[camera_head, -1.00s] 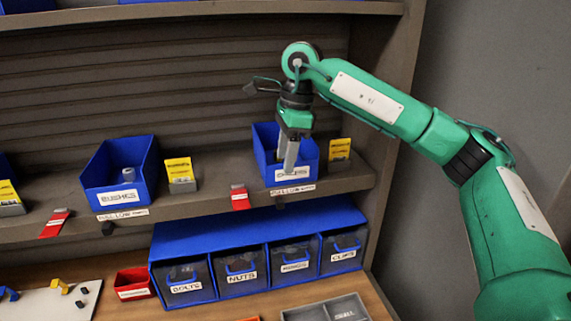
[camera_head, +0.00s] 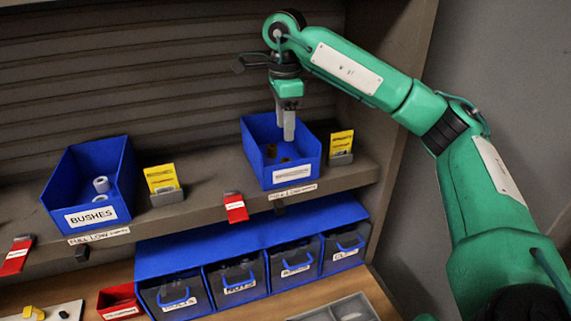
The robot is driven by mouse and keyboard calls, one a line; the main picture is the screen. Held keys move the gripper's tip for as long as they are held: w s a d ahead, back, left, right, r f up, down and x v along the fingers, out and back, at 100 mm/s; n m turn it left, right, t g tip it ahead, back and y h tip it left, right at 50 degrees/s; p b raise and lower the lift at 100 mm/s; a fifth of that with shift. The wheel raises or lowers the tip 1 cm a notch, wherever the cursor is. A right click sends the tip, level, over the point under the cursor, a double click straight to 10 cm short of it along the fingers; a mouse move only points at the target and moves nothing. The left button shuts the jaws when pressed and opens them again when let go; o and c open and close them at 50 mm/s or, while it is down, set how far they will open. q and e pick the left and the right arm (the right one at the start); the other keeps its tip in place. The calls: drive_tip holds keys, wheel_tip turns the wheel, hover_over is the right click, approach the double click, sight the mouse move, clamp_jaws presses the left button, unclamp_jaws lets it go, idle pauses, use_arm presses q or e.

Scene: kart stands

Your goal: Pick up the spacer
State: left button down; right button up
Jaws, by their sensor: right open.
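The right-hand blue bin (camera_head: 291,174) stands on the shelf, and its front label is too blurred to read. Small brownish pieces, perhaps spacers (camera_head: 271,151), lie inside it. My left gripper is not in view.
A blue bin labelled BUSHES (camera_head: 90,217) with pale rings stands at the left. Yellow cards (camera_head: 162,178) and red tags (camera_head: 235,207) line the shelf. Below are blue-framed drawers (camera_head: 240,282), a red tray (camera_head: 119,301) and a grey tray (camera_head: 347,309). The cabinet side wall is close right.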

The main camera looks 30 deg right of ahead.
sight(286, 160)
drive_tip(key=f, duration=0.3)
drive_tip(key=shift+w, duration=0.2)
drive_tip(key=shift+s+f, duration=0.1)
drive_tip(key=shift+f, duration=0.5)
drive_tip(key=shift+d+f+p, duration=0.1)
drive_tip(key=shift+f+p, duration=0.45)
drive_tip(key=shift+f, duration=0.25)
drive_tip(key=shift+d+f+p, duration=0.2)
drive_tip(key=shift+f+p, duration=0.55)
drive_tip(key=shift+f, duration=1.05)
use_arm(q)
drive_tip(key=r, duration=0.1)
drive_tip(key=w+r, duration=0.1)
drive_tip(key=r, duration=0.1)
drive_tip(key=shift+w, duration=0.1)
use_arm(e)
drive_tip(key=shift+c, duration=0.2)
drive_tip(key=c, duration=1)
